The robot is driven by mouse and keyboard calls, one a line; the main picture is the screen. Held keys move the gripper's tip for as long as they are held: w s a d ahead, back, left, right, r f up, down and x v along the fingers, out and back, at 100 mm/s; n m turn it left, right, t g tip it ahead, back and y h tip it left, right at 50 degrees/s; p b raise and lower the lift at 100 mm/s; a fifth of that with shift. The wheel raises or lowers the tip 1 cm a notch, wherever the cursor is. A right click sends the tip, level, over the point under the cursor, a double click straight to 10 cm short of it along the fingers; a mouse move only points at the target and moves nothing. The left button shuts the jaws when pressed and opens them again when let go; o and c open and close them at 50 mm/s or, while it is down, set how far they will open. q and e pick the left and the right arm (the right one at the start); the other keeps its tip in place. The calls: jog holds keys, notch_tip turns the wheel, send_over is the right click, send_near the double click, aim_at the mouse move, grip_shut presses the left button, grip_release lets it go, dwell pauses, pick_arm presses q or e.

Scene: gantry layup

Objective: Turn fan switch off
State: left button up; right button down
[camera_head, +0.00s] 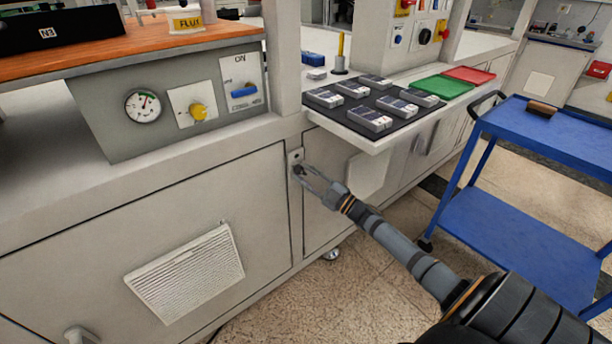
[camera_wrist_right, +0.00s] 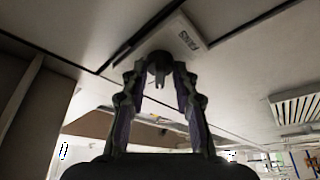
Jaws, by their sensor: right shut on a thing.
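The fan switch is a small light plate (camera_head: 296,156) on the narrow upright strip between two cabinet doors, with a dark knob low on it. In the right wrist view its plate (camera_wrist_right: 182,42) carries a label that seems to read FANS, and the dark knob (camera_wrist_right: 160,60) sits between my fingertips. My right gripper (camera_head: 302,172) reaches in from the lower right and is shut on the knob; it also shows in the right wrist view (camera_wrist_right: 160,75). The fingers partly cover the knob, so its exact setting is hard to tell. My left gripper is not in view.
A grey panel (camera_head: 120,115) with a gauge, a yellow knob and a blue ON switch is above left. A ledge (camera_head: 375,143) with a black mat of several dark-topped boxes juts out above my gripper. A blue cart (camera_head: 510,215) stands at right.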

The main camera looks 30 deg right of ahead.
jog(key=c, duration=1.4)
grip_release()
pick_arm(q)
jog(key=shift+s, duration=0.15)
pick_arm(e)
jog(key=shift+s+f, duration=0.1)
jog(key=shift+s, duration=0.05)
jog(key=v, duration=1.1)
jog(key=shift+s+d+f, duration=0.1)
jog(key=shift+s+d, duration=0.05)
jog(key=shift+s, duration=0.2)
